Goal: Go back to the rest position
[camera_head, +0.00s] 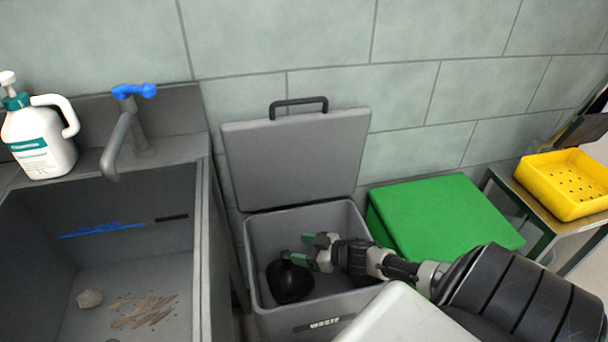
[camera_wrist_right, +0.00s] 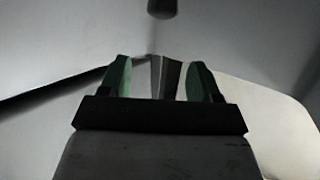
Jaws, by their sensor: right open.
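My right gripper (camera_head: 300,248) reaches in from the right, over the open grey waste bin (camera_head: 262,322). Its green-tipped fingers are apart. A round black object (camera_head: 291,283) is in the bin, just below the fingertips; I cannot tell whether they touch it. In the right wrist view the two green finger pads (camera_wrist_right: 160,80) stand apart, with pale and dark surfaces behind the gap. The bin's lid (camera_head: 295,160) stands raised against the wall. My left gripper is not in view.
A grey sink (camera_head: 130,215) with a blue-handled tap (camera_head: 133,92) is on the left, with debris inside. A white pump bottle (camera_head: 38,140) stands on its ledge. A green box (camera_head: 440,215) and a yellow perforated tray (camera_head: 565,183) on a table are at right.

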